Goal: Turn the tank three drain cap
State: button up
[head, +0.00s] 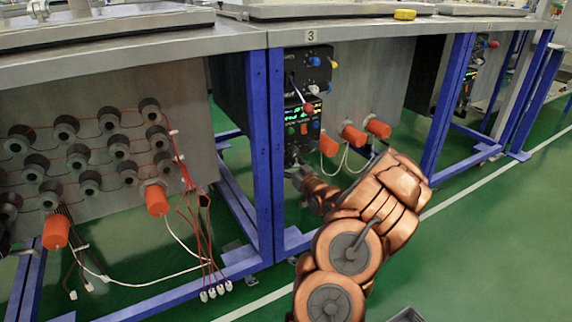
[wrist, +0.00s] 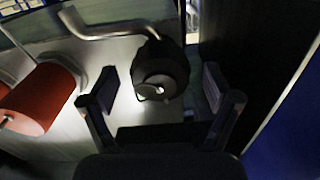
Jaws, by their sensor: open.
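A black round cap (wrist: 161,66) with a small pale loop or highlight on its face shows in the wrist view, below a bent metal pipe (wrist: 112,22). I take it for the drain cap. My gripper (wrist: 160,90) is open, one finger to the left of the cap and one to the right. Gaps show on both sides, and neither finger visibly touches it. In the head view my gripper (head: 300,180) is low at the left end of the bench section labelled 3 (head: 311,36), just below its control panel (head: 303,125). The cap cannot be made out there.
Several orange cylinders (head: 352,134) stick out from the section-three wall; one (wrist: 40,97) is left of my gripper in the wrist view. A blue frame post (head: 264,150) stands close to the left in the head view. Green floor (head: 480,230) is open at right.

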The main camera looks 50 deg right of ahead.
jog(key=shift+b+x, duration=0.35)
jog(key=shift+x, duration=1)
jog(key=c, duration=1.1)
jog(key=shift+c, duration=0.2)
